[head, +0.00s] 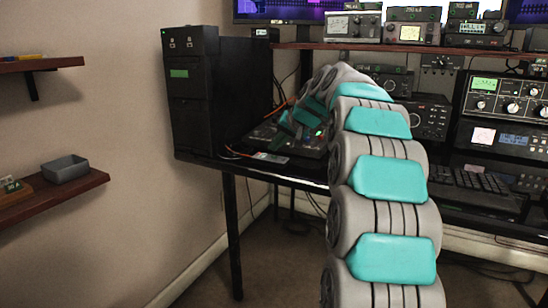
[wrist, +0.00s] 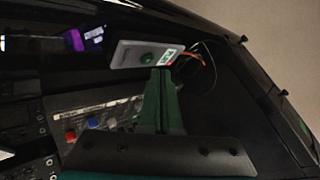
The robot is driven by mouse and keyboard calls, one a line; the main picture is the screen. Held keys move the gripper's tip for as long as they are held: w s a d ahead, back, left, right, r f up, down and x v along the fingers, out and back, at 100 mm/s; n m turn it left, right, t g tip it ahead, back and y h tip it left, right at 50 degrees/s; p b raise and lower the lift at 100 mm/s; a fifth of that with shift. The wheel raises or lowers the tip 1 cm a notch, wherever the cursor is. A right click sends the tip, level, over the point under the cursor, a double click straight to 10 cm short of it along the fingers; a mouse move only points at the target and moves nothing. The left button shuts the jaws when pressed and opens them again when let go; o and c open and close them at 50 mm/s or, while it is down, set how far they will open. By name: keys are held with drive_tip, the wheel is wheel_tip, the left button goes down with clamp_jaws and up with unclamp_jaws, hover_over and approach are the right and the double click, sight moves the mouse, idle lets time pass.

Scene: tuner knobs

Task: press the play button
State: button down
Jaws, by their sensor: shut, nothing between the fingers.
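The play button is a green round button (wrist: 147,57) on a small pale grey box (wrist: 128,52) with a white, red and green label, in the wrist view. In the head view the small box (head: 271,158) lies near the front edge of the desk. My gripper (wrist: 164,76) has dark green fingers, shut and empty. In the wrist view its tips overlap the box's lower edge, just below and right of the button.
A mixer-like panel with red and blue knobs (wrist: 95,122) lies beside the fingers. A black tower (head: 205,90) stands at the desk's left end. Orange wires run from the box. Radios (head: 500,105) fill the right side. A wall shelf (head: 75,187) is at left.

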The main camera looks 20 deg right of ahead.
drive_tip(key=shift+f, duration=0.1)
drive_tip(key=shift+f, duration=0.3)
drive_tip(key=shift+f+b, duration=0.3)
drive_tip(key=shift+b, duration=0.05)
idle(0.5)
drive_tip(key=shift+r, duration=0.1)
drive_tip(key=shift+r+p, duration=0.5)
drive_tip(key=shift+r, duration=0.15)
drive_tip(key=shift+r+p, duration=1.65)
drive_tip(key=shift+r, duration=0.85)
